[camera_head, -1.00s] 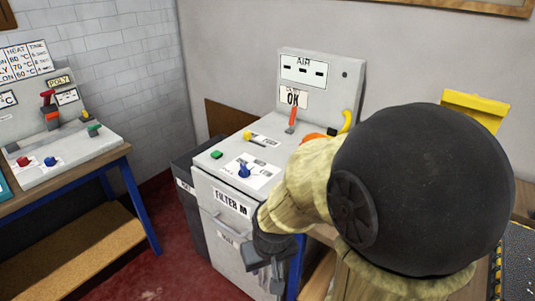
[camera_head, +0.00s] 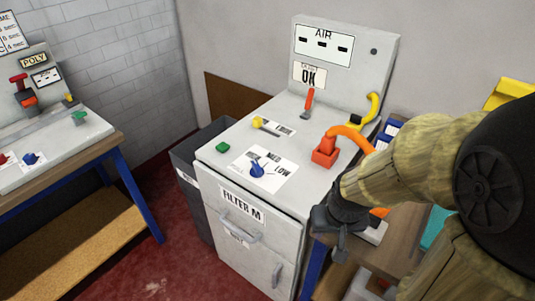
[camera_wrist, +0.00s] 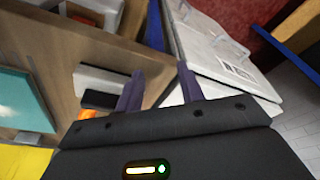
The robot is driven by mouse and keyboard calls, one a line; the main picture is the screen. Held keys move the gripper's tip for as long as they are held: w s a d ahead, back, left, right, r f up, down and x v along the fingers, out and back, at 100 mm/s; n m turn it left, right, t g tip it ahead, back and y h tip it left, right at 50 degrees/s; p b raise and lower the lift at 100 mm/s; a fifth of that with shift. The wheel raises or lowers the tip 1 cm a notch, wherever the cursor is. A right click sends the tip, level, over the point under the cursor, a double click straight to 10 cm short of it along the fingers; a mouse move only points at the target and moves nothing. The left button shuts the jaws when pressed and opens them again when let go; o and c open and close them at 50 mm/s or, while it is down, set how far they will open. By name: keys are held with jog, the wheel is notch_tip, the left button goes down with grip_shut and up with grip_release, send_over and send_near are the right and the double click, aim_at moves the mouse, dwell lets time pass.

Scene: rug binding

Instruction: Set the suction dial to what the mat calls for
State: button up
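The suction machine (camera_head: 240,208) is a pale cabinet marked FILTER M. A blue dial (camera_head: 257,170) sits on a white label on its sloped top, with MED and LOW readable; its exact setting is too small to tell. My gripper (camera_head: 338,250) is right of the cabinet front, lower than the dial and apart from it, pointing down. In the wrist view my gripper (camera_wrist: 160,85) has its two fingers apart with nothing between them; the cabinet (camera_wrist: 215,50) lies beyond. No mat with readable writing is in view.
The top also carries a green button (camera_head: 222,147), a yellow lever (camera_head: 264,126), a red lever (camera_head: 309,100) and a red block with an orange hose (camera_head: 325,152). A wooden bench (camera_head: 400,226) adjoins on the right. Red floor (camera_head: 165,255) is open at left.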

jog(key=shift+a, duration=0.1)
jog(key=shift+r, duration=0.1)
notch_tip(320, 180, up, 14)
jog(key=n+g+p, duration=0.3)
jog(key=n+p, duration=0.1)
jog(key=p, duration=0.3)
send_over(257, 165)
jog(key=shift+w+a, duration=0.1)
jog(key=shift+w, duration=0.05)
jog(key=shift+b, duration=0.3)
notch_tip(257, 165, down, 17)
jog(key=shift+f, duration=0.2)
